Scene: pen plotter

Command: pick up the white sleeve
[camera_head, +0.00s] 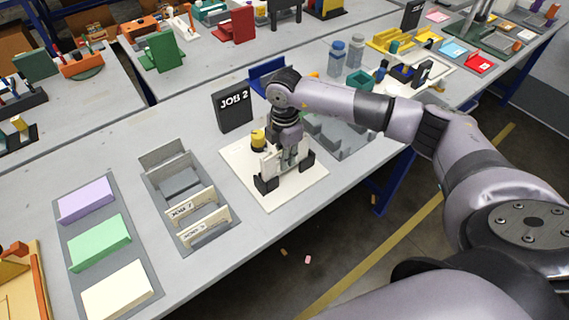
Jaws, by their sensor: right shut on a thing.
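My right gripper (286,172) reaches in from the right, pointing down over a white square board (268,200). Its dark fingertips are shut on a thin, pale upright piece (271,163), which looks like the white sleeve. The gripper hides much of this piece, and I cannot tell whether its lower edge touches the board. My left gripper is not in view.
A grey rack (178,180) left of the board holds two cream cards with job labels. Purple (86,200), green (99,242) and cream (117,290) blocks sit on a grey tray. A dark JOB 2 sign (233,106) stands behind the board.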

